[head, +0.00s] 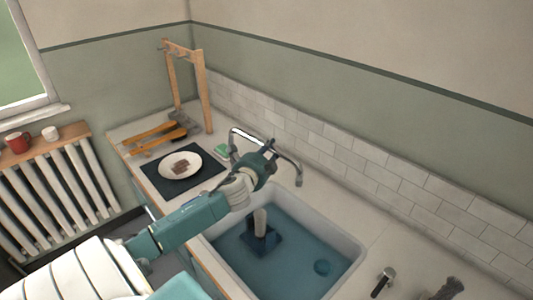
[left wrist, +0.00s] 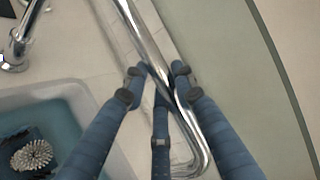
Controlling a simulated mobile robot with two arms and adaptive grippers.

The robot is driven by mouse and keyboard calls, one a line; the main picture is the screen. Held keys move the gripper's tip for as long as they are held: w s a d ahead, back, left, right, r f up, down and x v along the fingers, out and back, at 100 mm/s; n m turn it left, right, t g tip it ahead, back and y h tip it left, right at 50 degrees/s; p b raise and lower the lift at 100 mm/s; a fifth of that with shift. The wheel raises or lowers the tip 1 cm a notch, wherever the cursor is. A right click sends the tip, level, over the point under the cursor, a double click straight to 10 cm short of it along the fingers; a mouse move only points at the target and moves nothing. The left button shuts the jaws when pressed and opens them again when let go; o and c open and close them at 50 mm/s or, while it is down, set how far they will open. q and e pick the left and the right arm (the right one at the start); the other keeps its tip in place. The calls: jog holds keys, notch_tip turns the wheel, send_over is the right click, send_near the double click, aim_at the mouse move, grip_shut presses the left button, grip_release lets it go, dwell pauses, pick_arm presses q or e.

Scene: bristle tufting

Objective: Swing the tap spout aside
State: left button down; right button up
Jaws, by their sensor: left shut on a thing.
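The chrome tap spout (head: 247,133) stands at the back edge of the sink (head: 340,240), partly hidden by my left gripper. My left gripper (head: 271,149) is at the spout, with its arm reaching across the sink's left end. In the left wrist view the spout (left wrist: 147,45) runs down between the blue fingers of the gripper (left wrist: 158,78) and bends near the bottom. The fingers are shut on the pipe, on both sides of it. My right gripper is not in view.
Bluish water fills the sink, with a dark blue block (head: 262,241) and pale handle in it. Left on the counter are a plate (head: 190,169) on a dark mat (head: 157,187), a green sponge (head: 221,151) and a wooden rack (head: 205,95). The tiled wall (head: 320,140) stands close behind.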

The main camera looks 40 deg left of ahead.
pick_arm(q)
jog(key=w+a+n+g+y+b, duration=0.4)
jog(key=w+n+g+y+b, duration=0.3)
jog(key=w+b, duration=0.6)
jog(key=shift+w+a+n+g+y+b, duration=0.25)
jog(key=shift+n+y+b, duration=0.3)
jog(key=shift+b, duration=0.6)
jog(key=shift+s, duration=0.1)
jog(key=c, duration=1.4)
grip_release()
jog(key=shift+a, duration=0.1)
jog(key=v, duration=1.2)
